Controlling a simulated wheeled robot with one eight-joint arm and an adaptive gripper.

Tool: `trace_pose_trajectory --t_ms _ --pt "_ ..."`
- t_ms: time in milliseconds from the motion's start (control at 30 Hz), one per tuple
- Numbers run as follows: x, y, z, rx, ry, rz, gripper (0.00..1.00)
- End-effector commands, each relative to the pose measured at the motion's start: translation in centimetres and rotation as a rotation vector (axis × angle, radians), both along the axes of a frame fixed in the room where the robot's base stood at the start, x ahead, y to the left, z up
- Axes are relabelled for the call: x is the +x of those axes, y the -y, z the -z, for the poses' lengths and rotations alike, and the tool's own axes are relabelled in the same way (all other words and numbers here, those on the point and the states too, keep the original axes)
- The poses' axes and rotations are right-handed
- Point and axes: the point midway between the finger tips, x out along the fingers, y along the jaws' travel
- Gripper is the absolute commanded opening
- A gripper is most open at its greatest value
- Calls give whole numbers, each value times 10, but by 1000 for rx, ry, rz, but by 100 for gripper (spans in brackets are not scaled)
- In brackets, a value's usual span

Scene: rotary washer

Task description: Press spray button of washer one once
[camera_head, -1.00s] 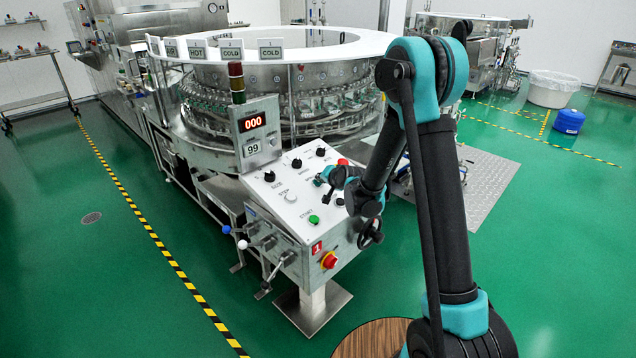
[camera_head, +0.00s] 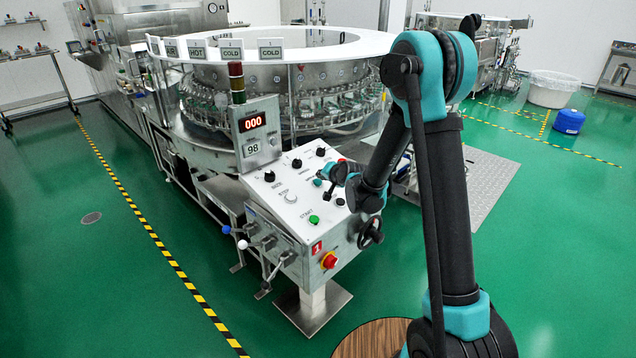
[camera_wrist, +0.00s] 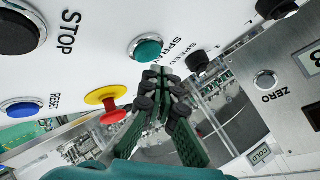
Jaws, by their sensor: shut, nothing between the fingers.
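The teal spray button (camera_wrist: 147,48) sits in a silver ring on the white panel in the wrist view, with the label SPRAY partly seen beside it. In the head view it is a small teal spot (camera_head: 318,183) on the control panel (camera_head: 265,192) marked with a red 1. My gripper (camera_wrist: 160,74) is shut and empty, its tips just below the button in the wrist picture. The button face is not covered there. In the head view my gripper (camera_head: 327,171) is above the panel's right part, close to the button. Exact tip clearance is hard to judge.
Around the button are a black STOP button (camera_wrist: 16,32), a blue RESET button (camera_wrist: 22,107), a red-yellow knob (camera_wrist: 104,97) and a ZERO button (camera_wrist: 265,79). A red 000 display (camera_head: 252,122) stands behind the panel. A large round washer (camera_head: 285,75) is beyond.

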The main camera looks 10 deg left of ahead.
Motion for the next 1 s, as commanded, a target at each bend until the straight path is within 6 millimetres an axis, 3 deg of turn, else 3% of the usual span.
trace_pose_trajectory --t_ms 233,733,1000 --pt "0 1 -4 0 0 0 0" --pt "-8 10 -45 0 0 2 0" --pt "-8 10 -48 0 0 0 0"
